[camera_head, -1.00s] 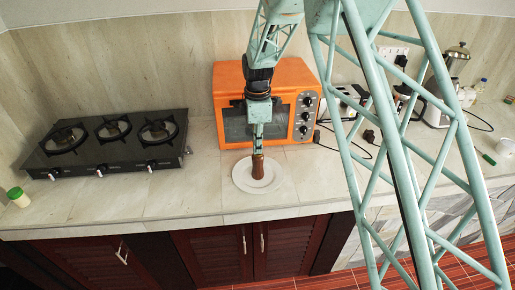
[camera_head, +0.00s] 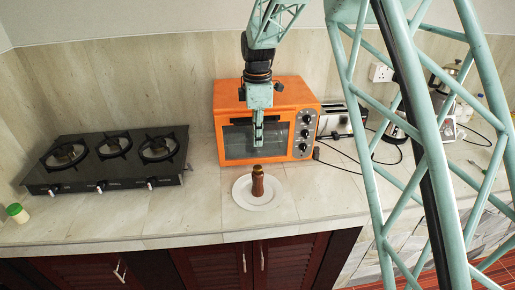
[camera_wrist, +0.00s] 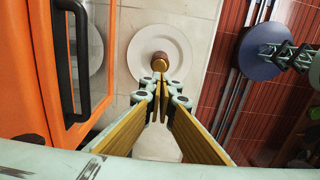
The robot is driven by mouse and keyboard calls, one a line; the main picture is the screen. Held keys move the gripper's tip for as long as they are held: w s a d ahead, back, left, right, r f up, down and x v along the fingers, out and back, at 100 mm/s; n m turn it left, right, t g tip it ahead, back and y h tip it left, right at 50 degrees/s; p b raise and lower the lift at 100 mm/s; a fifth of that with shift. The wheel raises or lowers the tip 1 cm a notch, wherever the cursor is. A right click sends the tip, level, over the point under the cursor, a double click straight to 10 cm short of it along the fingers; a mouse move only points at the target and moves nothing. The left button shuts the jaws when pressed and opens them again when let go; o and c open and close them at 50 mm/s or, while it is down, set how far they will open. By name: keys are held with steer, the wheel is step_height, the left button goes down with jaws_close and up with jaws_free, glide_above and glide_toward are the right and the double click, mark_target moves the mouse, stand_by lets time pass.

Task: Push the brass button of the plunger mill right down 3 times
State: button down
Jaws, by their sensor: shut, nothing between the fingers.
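The plunger mill (camera_head: 257,183) is a small brown wooden body with a brass button (camera_head: 257,168) on top. It stands upright on a round white plate (camera_head: 240,199) on the counter in the head view. In the wrist view the mill (camera_wrist: 160,55) and its brass button (camera_wrist: 159,65) show just beyond my fingertips. My gripper (camera_head: 258,146) points down above the mill, with a visible gap between fingertips and button. In the wrist view the fingers of my gripper (camera_wrist: 163,82) are together and hold nothing.
An orange oven (camera_head: 285,94) stands close behind the plate. A black gas hob (camera_head: 108,160) is at the left, with a green-capped jar (camera_head: 17,212) by it. A toaster (camera_head: 340,120) and cables are to the right. The counter beside the plate is clear.

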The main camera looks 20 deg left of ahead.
mark_target(257, 167)
steer(key=shift+r, duration=0.65)
stand_by(0.3)
steer(key=shift+a+r+b, duration=0.1)
steer(key=shift+r+b, duration=0.35)
steer(key=shift+r, duration=0.6)
steer(key=shift+f, duration=0.2)
step_height(257, 167, down, 14)
steer(key=shift+r, duration=0.25)
steer(key=shift+f, duration=0.2)
stand_by(0.3)
